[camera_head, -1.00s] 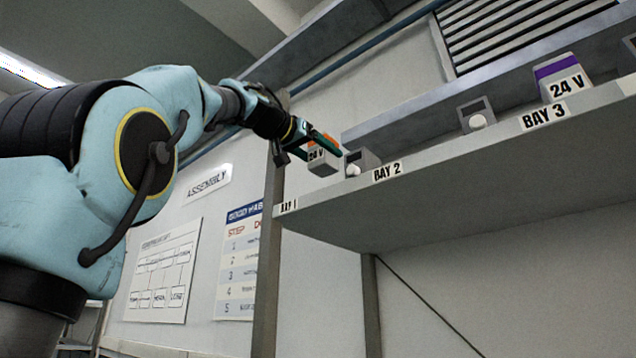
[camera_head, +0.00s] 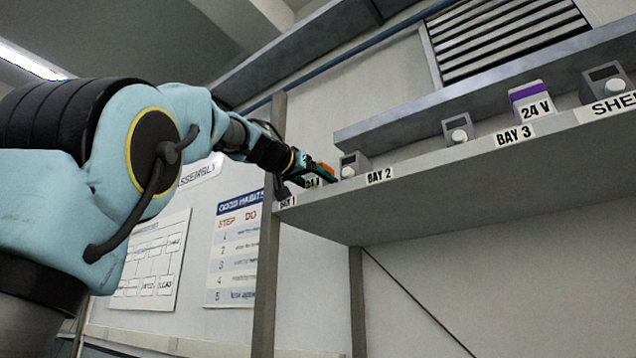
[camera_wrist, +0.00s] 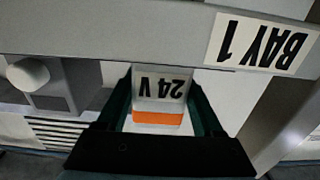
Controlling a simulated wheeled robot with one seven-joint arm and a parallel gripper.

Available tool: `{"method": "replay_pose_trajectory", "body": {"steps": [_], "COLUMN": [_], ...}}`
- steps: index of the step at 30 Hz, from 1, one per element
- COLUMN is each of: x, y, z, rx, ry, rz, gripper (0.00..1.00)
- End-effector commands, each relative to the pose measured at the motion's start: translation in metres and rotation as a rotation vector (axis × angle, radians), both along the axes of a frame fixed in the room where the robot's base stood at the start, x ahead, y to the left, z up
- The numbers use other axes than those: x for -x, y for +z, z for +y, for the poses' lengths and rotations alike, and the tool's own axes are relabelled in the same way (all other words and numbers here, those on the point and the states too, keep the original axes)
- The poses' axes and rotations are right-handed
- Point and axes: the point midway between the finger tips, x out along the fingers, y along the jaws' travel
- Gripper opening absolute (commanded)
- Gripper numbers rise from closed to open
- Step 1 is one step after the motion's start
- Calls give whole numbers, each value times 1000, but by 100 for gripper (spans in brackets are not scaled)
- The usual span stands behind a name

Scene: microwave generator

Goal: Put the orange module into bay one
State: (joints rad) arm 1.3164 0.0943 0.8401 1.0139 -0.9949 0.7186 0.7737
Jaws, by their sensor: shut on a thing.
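The orange module (camera_wrist: 158,103) is a pale block marked 24 V with an orange band; it fills the space between my gripper's fingers. My gripper (camera_wrist: 160,100) is shut on it. In the head view, the module (camera_head: 312,182) is partly hidden by my gripper (camera_head: 318,170), at the left end of the shelf. The bay one label (camera_head: 288,201) is on the shelf's front edge just below and left of the module. In the upside-down wrist view, this label (camera_wrist: 262,43) is to the right of the module. I cannot tell whether the module touches the shelf.
A grey box with a white knob (camera_head: 352,165) stands close to the right of the module, near the bay 2 label (camera_head: 380,176). A purple-banded module (camera_head: 529,100) stands above bay 3. A grey upright post (camera_head: 268,260) supports the shelf's left end.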

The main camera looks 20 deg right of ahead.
Motion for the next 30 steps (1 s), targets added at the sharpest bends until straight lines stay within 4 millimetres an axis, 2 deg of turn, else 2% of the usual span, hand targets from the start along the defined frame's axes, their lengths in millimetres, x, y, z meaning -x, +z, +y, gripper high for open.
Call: {"method": "replay_pose_trajectory", "body": {"steps": [1, 9, 17, 20, 23, 30], "x": [0, 0, 0, 4, 12, 36], "y": [-1, 0, 1, -1, -2, -3], "z": [0, 1, 0, 7, 20, 65], "rx": [0, 0, 1, 3, 4, 4], "ry": [0, 0, 0, -1, -3, -1], "rz": [0, 0, 0, -1, -1, -2], "gripper": [70, 98, 98, 98, 98, 98]}}
